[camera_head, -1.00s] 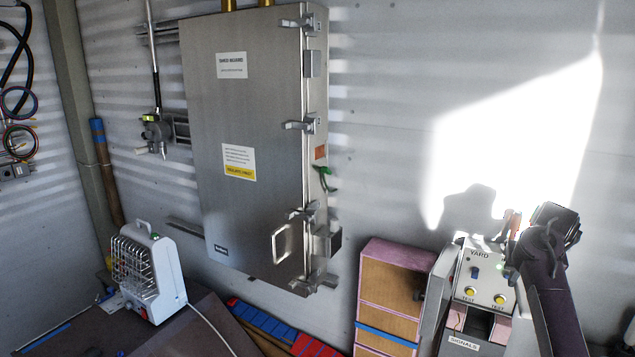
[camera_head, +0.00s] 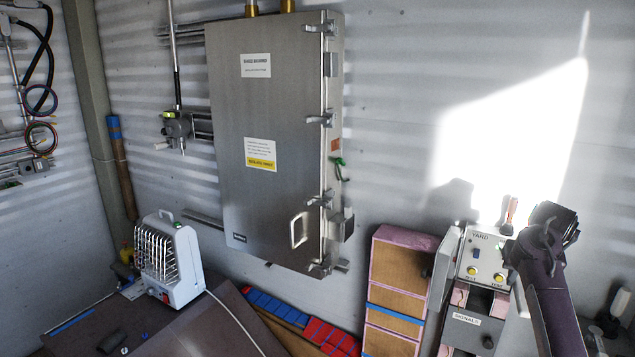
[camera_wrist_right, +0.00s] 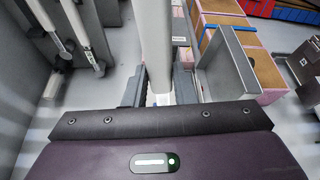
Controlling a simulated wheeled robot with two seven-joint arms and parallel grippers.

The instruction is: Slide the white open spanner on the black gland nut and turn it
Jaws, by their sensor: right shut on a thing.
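My right gripper (camera_head: 550,222) is at the right of the head view, at the end of my dark purple arm, just right of the signal box. In the right wrist view the fingers (camera_wrist_right: 160,92) are closed around a pale bar, which looks like the white open spanner (camera_wrist_right: 153,40). The bar runs away from the gripper toward the top edge, and its far end is out of the picture. In the head view the spanner cannot be made out. I cannot identify the black gland nut in either view. My left gripper does not show.
A signal box (camera_head: 482,255) with yellow buttons stands beside my right gripper. A pink-edged wooden shelf unit (camera_head: 397,275) is left of it. A steel cabinet (camera_head: 270,140) hangs on the wall. A white heater (camera_head: 172,262) stands at the left. The wall above the gripper is clear.

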